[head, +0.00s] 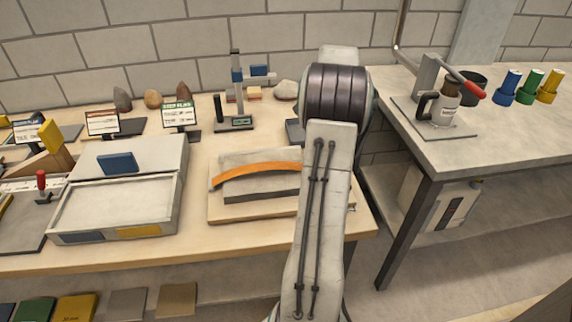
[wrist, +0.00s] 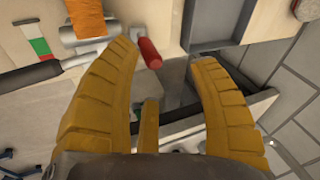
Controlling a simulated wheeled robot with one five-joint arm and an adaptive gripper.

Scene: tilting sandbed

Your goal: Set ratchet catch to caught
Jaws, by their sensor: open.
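In the wrist view, the two yellow ridged fingers of my gripper (wrist: 165,56) are spread apart with nothing held. A small lever with a red grip (wrist: 149,53) shows between the fingertips, nearer the left one; I cannot tell whether it touches. A grey metal piece (wrist: 176,82) lies just right of the red grip. This lever may be the ratchet catch, but no label shows, and its lower part is hidden or unclear. In the head view, my arm hides my gripper and the spot it is at.
A wooden board with an orange curved strip (head: 258,171) lies left of my arm. A shallow sand-coloured tray (head: 115,205) is farther left. A dark grey open tray (wrist: 216,25) is beyond the fingers. The bench edge and tiled floor (wrist: 290,80) are at right.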

